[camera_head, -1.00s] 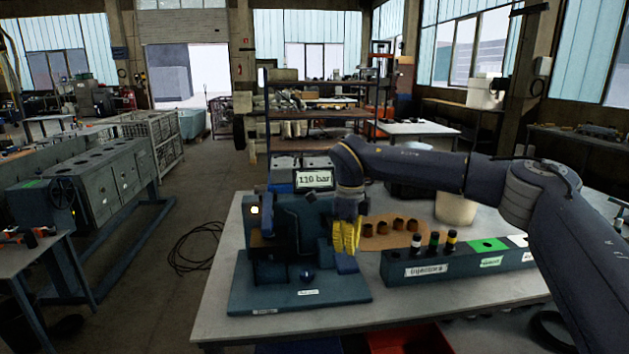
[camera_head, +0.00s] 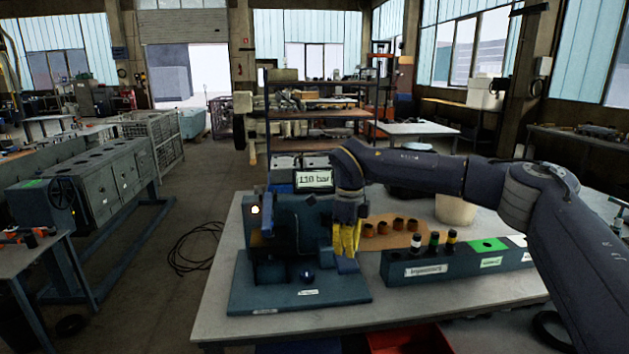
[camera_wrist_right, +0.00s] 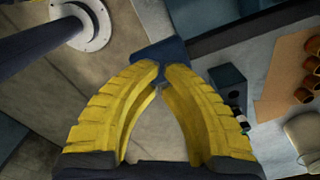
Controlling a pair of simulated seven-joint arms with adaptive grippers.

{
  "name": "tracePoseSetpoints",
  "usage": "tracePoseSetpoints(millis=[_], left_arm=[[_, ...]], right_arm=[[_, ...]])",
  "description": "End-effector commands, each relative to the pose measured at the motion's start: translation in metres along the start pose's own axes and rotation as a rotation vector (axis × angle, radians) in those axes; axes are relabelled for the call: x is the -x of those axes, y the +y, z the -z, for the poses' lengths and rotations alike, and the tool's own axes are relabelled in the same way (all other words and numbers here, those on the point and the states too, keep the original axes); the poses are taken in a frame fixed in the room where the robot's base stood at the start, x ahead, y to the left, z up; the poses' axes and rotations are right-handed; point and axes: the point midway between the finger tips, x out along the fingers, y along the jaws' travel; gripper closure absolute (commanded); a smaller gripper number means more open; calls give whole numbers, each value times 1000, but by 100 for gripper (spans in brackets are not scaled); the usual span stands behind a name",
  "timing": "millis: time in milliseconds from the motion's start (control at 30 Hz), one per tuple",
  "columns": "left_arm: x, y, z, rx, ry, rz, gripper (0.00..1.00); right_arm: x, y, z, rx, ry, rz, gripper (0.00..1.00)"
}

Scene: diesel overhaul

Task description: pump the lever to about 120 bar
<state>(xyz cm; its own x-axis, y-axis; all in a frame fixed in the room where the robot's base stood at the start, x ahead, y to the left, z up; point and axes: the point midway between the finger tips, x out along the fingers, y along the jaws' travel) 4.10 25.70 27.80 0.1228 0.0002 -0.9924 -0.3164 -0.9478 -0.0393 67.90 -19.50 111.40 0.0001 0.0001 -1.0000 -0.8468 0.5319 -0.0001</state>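The blue injector tester (camera_head: 300,290) stands at the table's left front. Its display (camera_head: 314,180) reads roughly 110 bar; the last digit is blurred. My right gripper (camera_head: 347,248), with yellow fingers, points down at the tester's right side. A dark blue piece, seemingly the lever's end (camera_head: 347,266), shows just below the fingertips. In the right wrist view the fingertips (camera_wrist_right: 163,68) nearly meet, with this blue lever end (camera_wrist_right: 162,48) between and beyond them. The rest of the lever is hard to make out. My left gripper is not in view.
A dark injector rack (camera_head: 455,265) with several injectors stands right of the tester. Behind it, several copper-coloured cups (camera_head: 398,226) sit on a brown mat, near a pale bucket (camera_head: 455,208). A red bin (camera_head: 412,338) is below the table's front edge.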

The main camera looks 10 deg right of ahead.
Motion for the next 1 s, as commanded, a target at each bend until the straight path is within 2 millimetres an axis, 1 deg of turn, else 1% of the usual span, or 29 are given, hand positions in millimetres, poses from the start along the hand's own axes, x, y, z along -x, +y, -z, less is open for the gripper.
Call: tracePoseSetpoints(millis=[1000], left_arm=[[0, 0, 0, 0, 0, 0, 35]], right_arm=[[-22, -1, 0, -1, 1, 0, 100]])
